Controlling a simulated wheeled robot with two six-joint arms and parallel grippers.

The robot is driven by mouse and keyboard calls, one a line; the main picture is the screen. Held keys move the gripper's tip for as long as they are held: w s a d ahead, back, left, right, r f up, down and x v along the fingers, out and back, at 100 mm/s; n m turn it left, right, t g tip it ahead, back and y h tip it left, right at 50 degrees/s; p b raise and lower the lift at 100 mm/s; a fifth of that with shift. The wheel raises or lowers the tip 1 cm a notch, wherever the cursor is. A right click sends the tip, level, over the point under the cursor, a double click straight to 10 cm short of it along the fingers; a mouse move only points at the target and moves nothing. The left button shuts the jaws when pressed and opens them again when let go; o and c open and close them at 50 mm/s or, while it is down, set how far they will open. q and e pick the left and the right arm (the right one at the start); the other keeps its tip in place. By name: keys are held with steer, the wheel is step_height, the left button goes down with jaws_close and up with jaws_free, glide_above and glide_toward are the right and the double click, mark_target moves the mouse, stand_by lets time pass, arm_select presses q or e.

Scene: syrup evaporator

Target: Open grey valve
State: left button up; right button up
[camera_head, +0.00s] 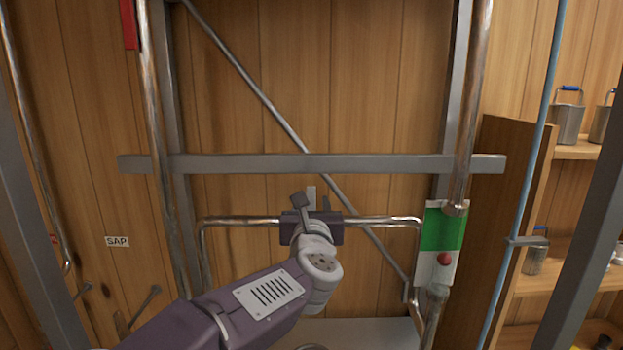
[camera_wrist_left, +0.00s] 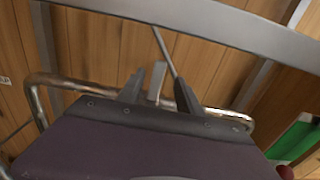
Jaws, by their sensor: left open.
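The grey valve shows as a short, light grey upright handle (camera_head: 311,193) at the middle of the horizontal metal pipe (camera_head: 240,222). My left gripper (camera_head: 313,203) is open in front of that pipe, below the grey crossbar. In the left wrist view the handle (camera_wrist_left: 154,82) appears between the two dark fingers (camera_wrist_left: 160,90), closer to the left one. I cannot tell whether a finger touches it. The valve's body is hidden behind my gripper. My right gripper is not in view.
A grey crossbar (camera_head: 240,163) runs just above my gripper. A green and white panel with a red ball (camera_head: 444,258) stands at the pipe's right end. Vertical pipes flank both sides. A wooden shelf with metal pails (camera_head: 565,122) is at the right.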

mark_target(311, 195)
arm_select(q)
steer(key=w+p, duration=0.4)
steer(key=w, duration=0.4)
steer(key=shift+w+p, duration=0.25)
steer(key=shift+p, duration=0.1)
steer(key=shift+w, duration=0.3)
steer(key=shift+p, duration=0.3)
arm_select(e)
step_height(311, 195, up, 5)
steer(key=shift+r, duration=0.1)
arm_select(q)
steer(key=shift+w+f, duration=0.1)
steer(key=shift+w, duration=0.1)
jaws_close()
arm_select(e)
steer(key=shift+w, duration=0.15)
